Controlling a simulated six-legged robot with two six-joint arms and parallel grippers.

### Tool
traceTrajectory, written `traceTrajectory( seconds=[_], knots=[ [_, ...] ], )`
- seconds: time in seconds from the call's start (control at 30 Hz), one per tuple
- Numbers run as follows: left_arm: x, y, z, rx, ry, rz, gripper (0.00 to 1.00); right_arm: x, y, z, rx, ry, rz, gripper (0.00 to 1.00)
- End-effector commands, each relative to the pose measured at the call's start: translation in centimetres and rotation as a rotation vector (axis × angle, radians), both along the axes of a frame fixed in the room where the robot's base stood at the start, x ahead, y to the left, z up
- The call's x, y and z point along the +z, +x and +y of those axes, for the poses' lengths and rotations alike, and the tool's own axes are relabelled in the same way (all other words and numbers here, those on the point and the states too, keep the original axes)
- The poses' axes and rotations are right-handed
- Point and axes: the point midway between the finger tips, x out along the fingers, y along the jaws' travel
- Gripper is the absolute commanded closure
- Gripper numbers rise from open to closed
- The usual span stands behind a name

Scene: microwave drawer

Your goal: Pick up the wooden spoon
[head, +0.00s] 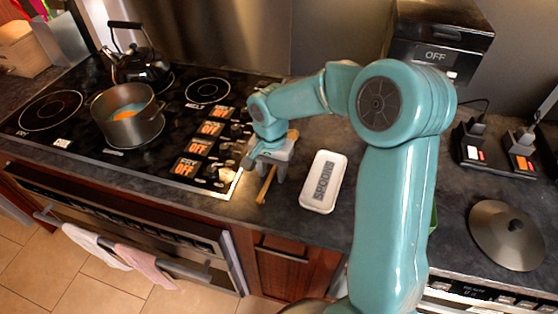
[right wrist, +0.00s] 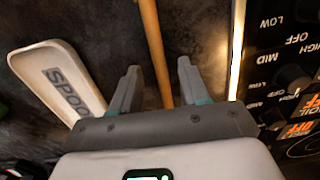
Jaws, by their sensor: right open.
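The wooden spoon lies on the dark counter between the stove and the white spoon rest. In the head view its handle (head: 266,185) shows below my right gripper (head: 265,168), and a bit of wood shows just behind the gripper. In the right wrist view the spoon's handle (right wrist: 155,50) runs between the two fingertips of my right gripper (right wrist: 158,72), nearer the right finger. The fingers are apart, with the handle between them and not clamped. The spoon's bowl is mostly hidden by the gripper. My left gripper is not in view.
The white spoon rest (head: 323,181) lies just right of the spoon; the stove edge (head: 236,183) is close on its left. A pot (head: 128,115) and kettle (head: 140,65) stand on the stove. A dark lid (head: 507,235) lies at the right.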

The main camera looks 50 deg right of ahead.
Motion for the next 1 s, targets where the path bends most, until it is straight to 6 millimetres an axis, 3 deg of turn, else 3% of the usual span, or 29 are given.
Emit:
traceTrajectory(
  seconds=[0.03, 0.17, 0.2, 0.67, 0.87, 1.0],
  knots=[
    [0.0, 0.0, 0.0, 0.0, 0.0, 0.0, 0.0, 0.0, 0.0, 0.0, 0.0, 0.0, 0.0, 0.55],
    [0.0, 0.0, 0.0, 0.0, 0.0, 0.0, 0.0, 0.0, 0.0, 0.0, 0.0, 0.0, 0.0, 0.98],
    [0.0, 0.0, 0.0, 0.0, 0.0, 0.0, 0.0, 0.0, 0.0, 0.0, 0.0, 0.0, 0.0, 1.0],
    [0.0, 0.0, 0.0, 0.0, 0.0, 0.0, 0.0, 1.1, 0.1, 0.0, 0.0, -0.002, -0.003, 1.0],
    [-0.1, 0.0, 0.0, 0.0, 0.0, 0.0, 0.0, 5.0, 0.1, 0.0, -0.001, -0.002, -0.007, 1.0],
    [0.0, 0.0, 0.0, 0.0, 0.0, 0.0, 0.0, 9.4, 0.1, 0.0, 0.001, -0.001, -0.007, 1.0]
  ],
)
